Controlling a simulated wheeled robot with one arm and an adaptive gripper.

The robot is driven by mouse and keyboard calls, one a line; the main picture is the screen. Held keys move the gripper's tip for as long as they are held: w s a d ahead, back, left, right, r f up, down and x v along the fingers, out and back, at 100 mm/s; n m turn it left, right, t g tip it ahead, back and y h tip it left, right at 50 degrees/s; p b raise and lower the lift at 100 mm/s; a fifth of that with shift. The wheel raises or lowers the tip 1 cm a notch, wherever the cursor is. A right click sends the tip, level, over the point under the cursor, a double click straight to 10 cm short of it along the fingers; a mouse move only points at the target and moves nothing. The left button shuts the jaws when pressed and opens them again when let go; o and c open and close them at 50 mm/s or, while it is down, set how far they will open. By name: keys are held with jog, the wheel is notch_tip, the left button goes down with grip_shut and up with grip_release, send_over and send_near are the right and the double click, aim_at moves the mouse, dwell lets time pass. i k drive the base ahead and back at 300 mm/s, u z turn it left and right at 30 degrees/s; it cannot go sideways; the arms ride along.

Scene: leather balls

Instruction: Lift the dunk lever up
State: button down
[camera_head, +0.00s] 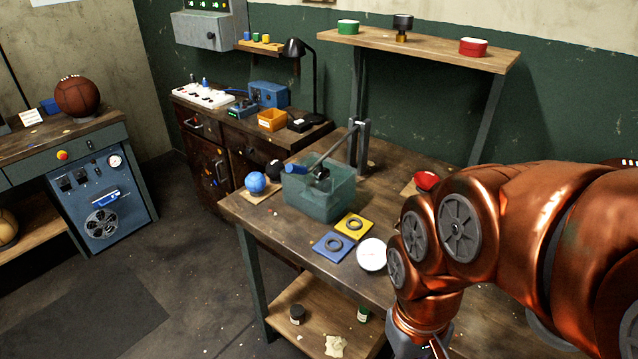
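The dunk lever (338,153) is a thin dark arm on an upright grey post (364,146) behind a translucent teal tank (321,200) on the workbench. It slants down to the left from the post to the tank. Its low end carries a dark piece (319,172) and a blue handle (296,168) at the tank's rim. My copper arm comes in from the right. My gripper (437,347) is at the bottom edge, mostly cut off, well right of and nearer than the lever. Its fingers cannot be made out.
A blue ball (256,183) and a black ball (275,168) sit left of the tank. A red ball (427,180) sits to the right. A shelf (418,46) overhangs behind.

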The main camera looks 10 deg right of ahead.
aim_at(321, 173)
jog(key=z, duration=1)
jog(key=k, duration=0.8)
jog(key=u, duration=0.75)
jog(key=i, duration=0.5)
jog(key=u, duration=0.1)
